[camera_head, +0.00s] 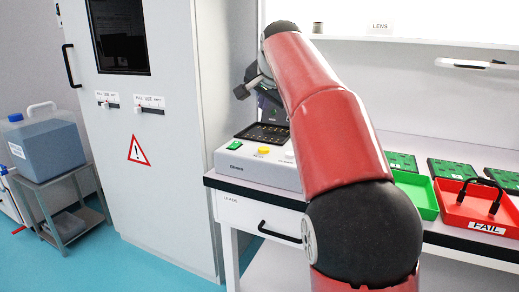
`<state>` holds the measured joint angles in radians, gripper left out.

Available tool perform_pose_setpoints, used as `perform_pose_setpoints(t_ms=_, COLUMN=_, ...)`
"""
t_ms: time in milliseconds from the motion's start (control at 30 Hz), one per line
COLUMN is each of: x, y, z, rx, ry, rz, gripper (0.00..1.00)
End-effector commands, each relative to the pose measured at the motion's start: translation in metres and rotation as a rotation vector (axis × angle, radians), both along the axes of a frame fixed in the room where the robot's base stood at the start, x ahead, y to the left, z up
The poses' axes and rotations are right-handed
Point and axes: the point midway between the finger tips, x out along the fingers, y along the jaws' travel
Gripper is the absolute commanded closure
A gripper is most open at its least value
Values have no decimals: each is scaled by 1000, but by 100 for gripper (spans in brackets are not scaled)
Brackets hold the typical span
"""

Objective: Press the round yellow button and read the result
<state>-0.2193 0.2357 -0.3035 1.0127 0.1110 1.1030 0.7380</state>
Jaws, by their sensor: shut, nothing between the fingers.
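My gripper (241,92) is above and behind the yellow button, over the back of the tester, apart from the button. My red arm hides the tester's right side. A dark screen or panel stands behind the gripper, and its content cannot be read.
A green tray (428,204) and a red tray (460,209) marked FAIL are to the right, with several green circuit boards (402,161) behind them. A tall white cabinet (165,190) stands close on the left. The bench drawer (250,213) is shut.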

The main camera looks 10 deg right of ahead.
Motion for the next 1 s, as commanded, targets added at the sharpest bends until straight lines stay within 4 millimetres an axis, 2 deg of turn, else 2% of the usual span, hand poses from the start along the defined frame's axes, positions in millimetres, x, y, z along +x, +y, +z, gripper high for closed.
perform_pose_setpoints(t_ms=367, x=0, y=0, z=-8, rx=-1, ry=1, rz=2, gripper=100)
perform_pose_setpoints(t_ms=1000, x=-1, y=0, z=-83, rx=-1, ry=1, rz=2, gripper=100)
